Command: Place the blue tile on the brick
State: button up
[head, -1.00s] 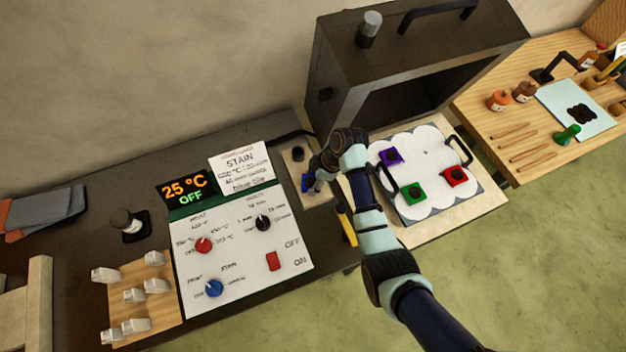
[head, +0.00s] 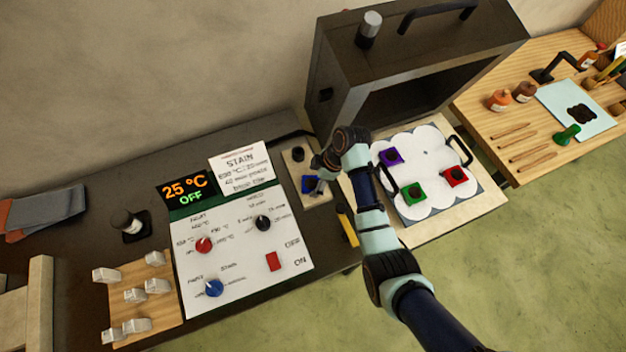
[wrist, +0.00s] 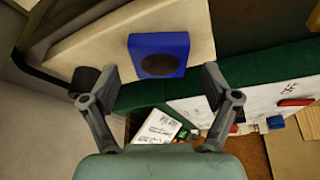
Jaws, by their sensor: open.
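The blue tile (head: 310,184) lies flat on a pale slab (head: 294,168) left of the kiln. It carries a dark round patch, clear in the wrist view, where the tile (wrist: 176,40) sits near the edge of the slab (wrist: 100,42). The slab is the likeliest brick; no other brick is plain. My gripper (head: 321,168) is just up and right of the tile in the head view. In the wrist view my gripper (wrist: 159,82) is open and empty, its fingers apart, with the tile beyond the gap and not between them.
A dark knob (head: 298,154) stands on the same slab. Right of my arm, a cloud-shaped panel (head: 430,146) holds purple, green and red tiles. The dark kiln (head: 345,75) rises behind. A control panel (head: 240,275) lies to the left.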

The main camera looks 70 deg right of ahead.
jog(key=p+v, duration=0.1)
jog(key=v, duration=0.9)
jog(key=shift+r, duration=0.25)
jog(key=shift+s, duration=0.1)
jog(key=w+a+r+m+t+h, duration=0.15)
jog(key=w+a+r, duration=0.35)
jog(key=w+a, duration=0.55)
jog(key=w+a+r+m+t+h, duration=0.1)
jog(key=w+a+r+t, duration=0.35)
jog(key=a, duration=0.95)
jog(key=a+r+t, duration=0.1)
jog(key=a+r, duration=0.4)
jog(key=a, duration=0.2)
jog(key=a+r+m+t+y, duration=0.1)
jog(key=a+r, duration=0.4)
jog(key=a, duration=0.3)
jog(key=shift+a+t, duration=0.3)
jog(key=shift+r, duration=0.1)
notch_tip(320, 180, up, 18)
jog(key=p, duration=1.8)
jog(key=shift+r, duration=0.15)
jog(key=shift+d, duration=0.1)
